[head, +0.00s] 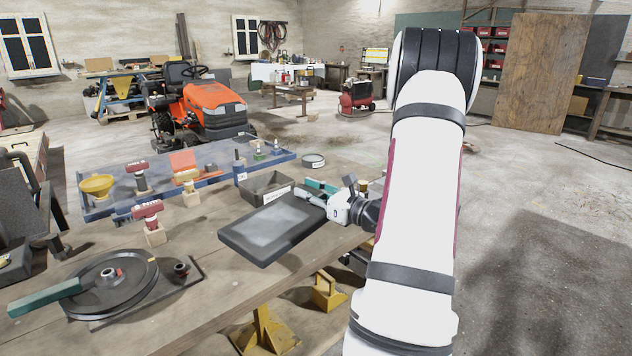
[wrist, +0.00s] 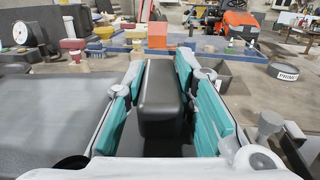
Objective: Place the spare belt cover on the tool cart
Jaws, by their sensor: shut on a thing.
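The belt cover appears to be the dark grey, flat, box-edged panel (head: 268,232) over the right part of the workbench in the head view. My gripper (head: 318,192) is at its far right edge. In the wrist view the teal fingers of my gripper (wrist: 160,80) stand on both sides of a dark block (wrist: 163,112), shut on it. A broad grey surface (wrist: 55,125) fills the left of that view and looks like the same panel; its join to the block is hidden. I cannot tell whether the panel touches the bench. I cannot identify the tool cart with certainty.
The wooden workbench (head: 215,285) holds a pulley wheel (head: 112,283), red-topped tools, an open grey bin (head: 268,188), a round tin (head: 314,160) and a blue tray (head: 100,210). A dark wheeled frame (head: 32,195) stands at the left edge. Open floor lies right.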

